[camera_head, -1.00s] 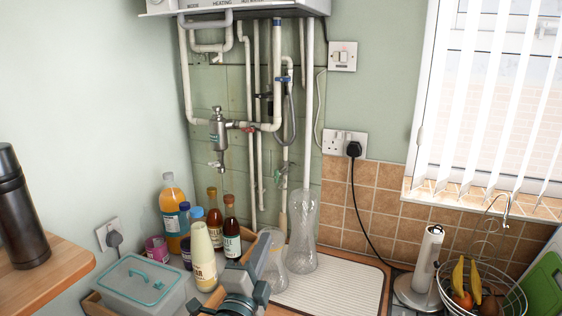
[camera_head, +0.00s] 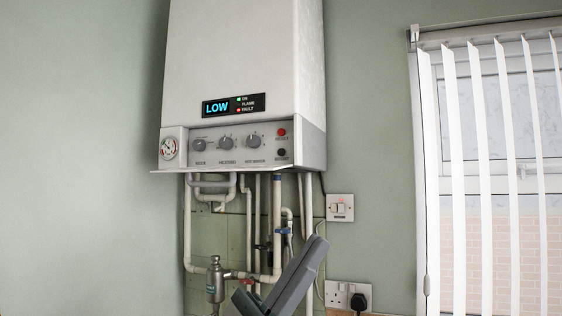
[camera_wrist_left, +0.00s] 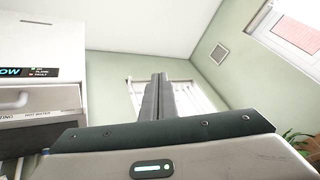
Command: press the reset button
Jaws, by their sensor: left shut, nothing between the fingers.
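The white boiler (camera_head: 245,60) hangs on the wall, with a grey control panel along its lower front. The red reset button (camera_head: 281,132) is at the panel's right end, above a black button (camera_head: 281,152). My left gripper (camera_head: 317,243) is shut and empty, pointing up and to the right, below the panel in the picture and apart from the button. In the left wrist view its closed fingers (camera_wrist_left: 158,82) point toward the window, with the boiler (camera_wrist_left: 40,50) at the left edge. The reset button does not show there. My right gripper is not in view.
The boiler display (camera_head: 233,105) reads LOW, with a green and a red light lit. Three knobs (camera_head: 225,141) and a gauge (camera_head: 169,147) sit left of the buttons. Pipes (camera_head: 277,225) run below the boiler. Sockets (camera_head: 348,296) and a blind-covered window (camera_head: 495,150) are at right.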

